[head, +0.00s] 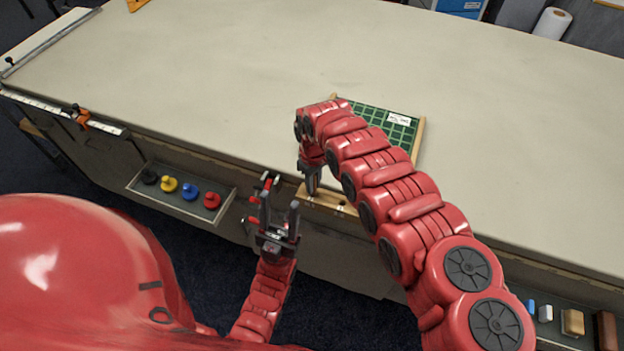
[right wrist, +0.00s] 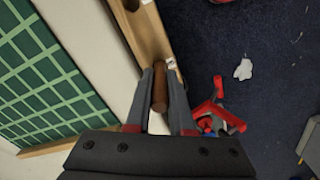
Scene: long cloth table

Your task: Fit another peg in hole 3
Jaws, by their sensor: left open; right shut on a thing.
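My right gripper (head: 312,188) is above the front edge of the table, at the left part of a wooden strip (head: 335,202). In the right wrist view its fingers (right wrist: 160,74) are shut on a brown cylindrical peg (right wrist: 160,92). The peg's far end is close to the wooden strip (right wrist: 146,35), near a small white label (right wrist: 170,63). I cannot tell whether the peg touches the strip or enters a hole. A dark hole shows farther up the strip; hole numbers are not readable. My left gripper (head: 280,199) is open and empty, in front of the table edge.
A green gridded board (head: 372,115) with wooden side rails lies behind the strip, partly hidden by my right arm. A tray (head: 133,187) at left holds several coloured knobs. Blocks (head: 572,322) lie in a tray at lower right. The tabletop (head: 250,70) is largely clear.

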